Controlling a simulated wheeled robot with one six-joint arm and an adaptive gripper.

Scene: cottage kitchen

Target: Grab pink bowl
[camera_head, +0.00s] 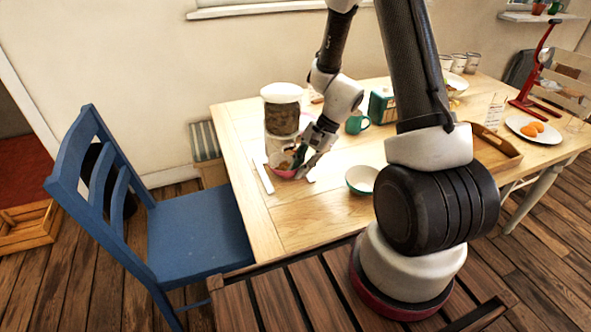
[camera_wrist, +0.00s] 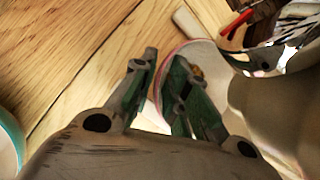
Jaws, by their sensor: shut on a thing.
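The pink bowl (camera_head: 283,173) sits at the left part of the wooden table, in front of a large jar, with something brownish inside. My gripper (camera_head: 299,160) reaches down to its right side and is shut on its rim. In the wrist view, the bowl's pink-edged rim (camera_wrist: 183,46) passes between the two fingers of my gripper (camera_wrist: 164,60). One finger is outside the wall and the other is inside. Part of the bowl is hidden by the fingers. I cannot tell whether the bowl is clear of the table.
The jar (camera_head: 281,118) stands close behind the bowl. A white strip-like utensil (camera_head: 263,177) lies to its left. A teal-rimmed bowl (camera_head: 361,180) is to the right, and a green mug (camera_head: 357,124) behind. A blue chair (camera_head: 200,230) stands left. The front table surface (camera_head: 300,215) is clear.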

